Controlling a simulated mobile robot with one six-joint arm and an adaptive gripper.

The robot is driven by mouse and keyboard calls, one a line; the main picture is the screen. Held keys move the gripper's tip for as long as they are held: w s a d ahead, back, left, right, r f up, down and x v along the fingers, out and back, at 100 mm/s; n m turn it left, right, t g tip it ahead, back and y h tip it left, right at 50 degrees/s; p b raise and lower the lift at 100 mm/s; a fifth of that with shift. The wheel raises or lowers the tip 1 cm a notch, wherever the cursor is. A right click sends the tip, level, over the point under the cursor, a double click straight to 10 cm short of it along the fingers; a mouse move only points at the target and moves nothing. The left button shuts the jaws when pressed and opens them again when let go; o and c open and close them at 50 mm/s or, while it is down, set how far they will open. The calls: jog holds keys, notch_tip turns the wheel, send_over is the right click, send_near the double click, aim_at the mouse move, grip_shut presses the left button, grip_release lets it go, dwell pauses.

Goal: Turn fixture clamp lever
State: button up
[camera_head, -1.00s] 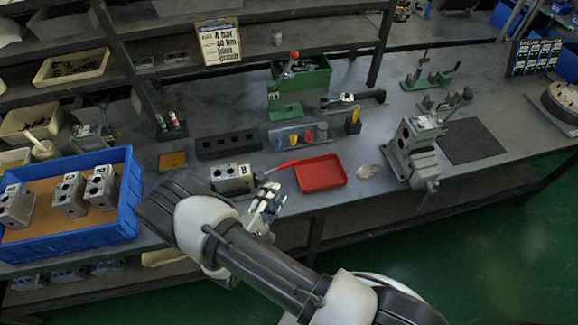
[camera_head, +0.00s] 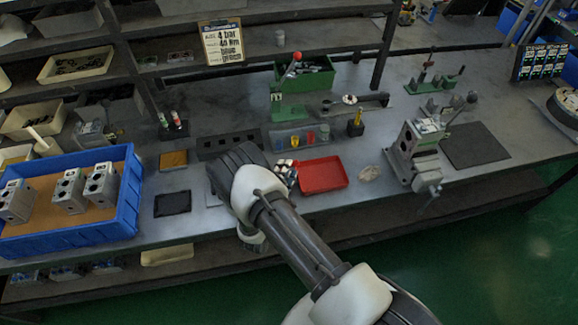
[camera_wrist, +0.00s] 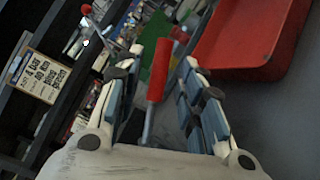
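The red-handled lever (camera_wrist: 160,68) with its thin metal shank shows in the wrist view, between my two fingers. My gripper (camera_wrist: 155,80) is open around it, with a visible gap on each side of the handle. In the head view my gripper (camera_head: 284,172) is beside the left edge of the red tray, and my arm hides the lever and the valve block marked B. No contact with the lever can be made out.
A red tray (camera_head: 345,184) lies just right of my gripper. A row of coloured parts (camera_head: 300,138) and a green press (camera_head: 292,103) stand behind it. A blue crate (camera_head: 128,220) with valve blocks is at the left. A grey vise fixture (camera_head: 415,155) stands at the right.

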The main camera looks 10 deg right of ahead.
jog(key=shift+x, duration=1.6)
grip_shut()
